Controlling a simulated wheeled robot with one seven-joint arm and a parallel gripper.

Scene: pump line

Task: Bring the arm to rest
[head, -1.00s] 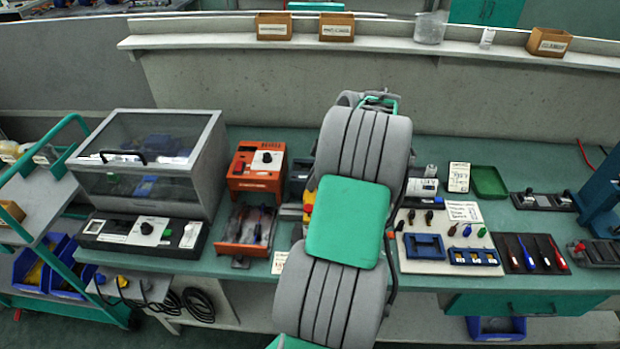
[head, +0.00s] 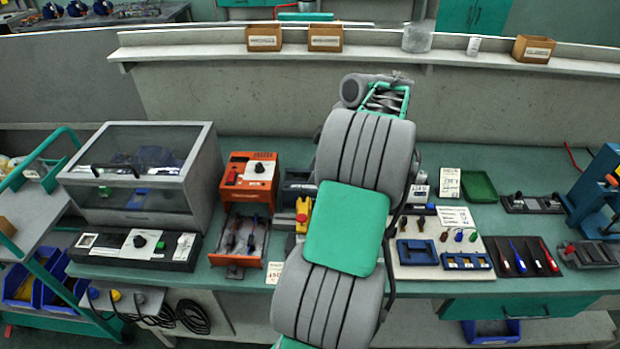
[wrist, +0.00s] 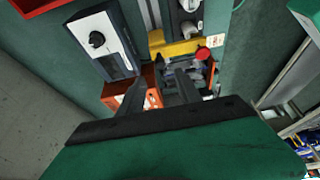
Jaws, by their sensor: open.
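My arm (head: 347,225) rises through the middle of the head view, with its folded upper part in front of the workbench (head: 500,220). My gripper (wrist: 158,88) shows in the wrist view with its two dark fingers apart and nothing between them that it holds. It hangs above the bench, over an orange holder (wrist: 150,98) and near a yellow unit with a red button (wrist: 180,48). The gripper's fingers are hidden or not discernible in the head view.
A clear-lidded grey box (head: 140,170) and an orange unit (head: 250,180) stand left of the arm. A tool board (head: 420,262), a dark screwdriver mat (head: 520,268) and a blue press (head: 598,190) are to the right. A shelf (head: 380,57) runs behind. A green-framed cart (head: 40,200) stands at left.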

